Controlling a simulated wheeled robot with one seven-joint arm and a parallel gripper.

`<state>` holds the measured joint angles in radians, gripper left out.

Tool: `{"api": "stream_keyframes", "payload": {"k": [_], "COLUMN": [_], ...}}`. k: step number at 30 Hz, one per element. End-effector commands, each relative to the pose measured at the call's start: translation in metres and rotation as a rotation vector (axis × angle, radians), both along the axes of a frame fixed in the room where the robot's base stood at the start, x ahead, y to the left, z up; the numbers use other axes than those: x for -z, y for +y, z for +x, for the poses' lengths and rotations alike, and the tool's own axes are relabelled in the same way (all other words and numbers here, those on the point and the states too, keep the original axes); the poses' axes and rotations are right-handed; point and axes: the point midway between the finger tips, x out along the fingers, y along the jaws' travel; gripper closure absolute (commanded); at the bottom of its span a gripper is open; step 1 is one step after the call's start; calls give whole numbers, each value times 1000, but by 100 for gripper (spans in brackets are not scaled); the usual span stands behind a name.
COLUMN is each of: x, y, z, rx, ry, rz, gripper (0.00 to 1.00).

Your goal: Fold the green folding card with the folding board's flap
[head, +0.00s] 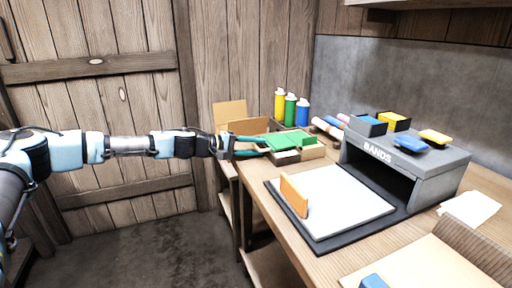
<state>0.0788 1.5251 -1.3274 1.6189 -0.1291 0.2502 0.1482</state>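A green card (290,139) lies on or in a small cardboard tray (313,153) near the far left corner of the table, in the head view. My gripper (268,147) reaches in from the left at the tray. Its two teal fingers are apart, with their tips at the card's left edge; whether they touch it is unclear. The folding board (340,204) lies flat nearer to me, a pale plate on a dark base. Its orange flap (294,196) stands upright at the plate's left side.
A grey box marked BANDS (425,171) stands right of the board, with blue and yellow things on top. Yellow, green and blue bottles (290,110) stand behind the tray. A white paper (470,208) and a cardboard sheet (425,265) lie at the right.

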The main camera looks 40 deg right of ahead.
Motion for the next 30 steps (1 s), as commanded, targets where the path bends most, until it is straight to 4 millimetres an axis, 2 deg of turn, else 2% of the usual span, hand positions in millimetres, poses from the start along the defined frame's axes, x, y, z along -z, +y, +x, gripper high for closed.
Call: {"api": "stream_keyframes", "payload": {"k": [1,9,10,30], "x": [0,0,0,0], "y": [0,0,0,0], "z": [0,0,0,0], "rx": [0,0,0,0], "ry": [0,0,0,0], "rz": [0,0,0,0], "gripper": [68,99,100,100]}}
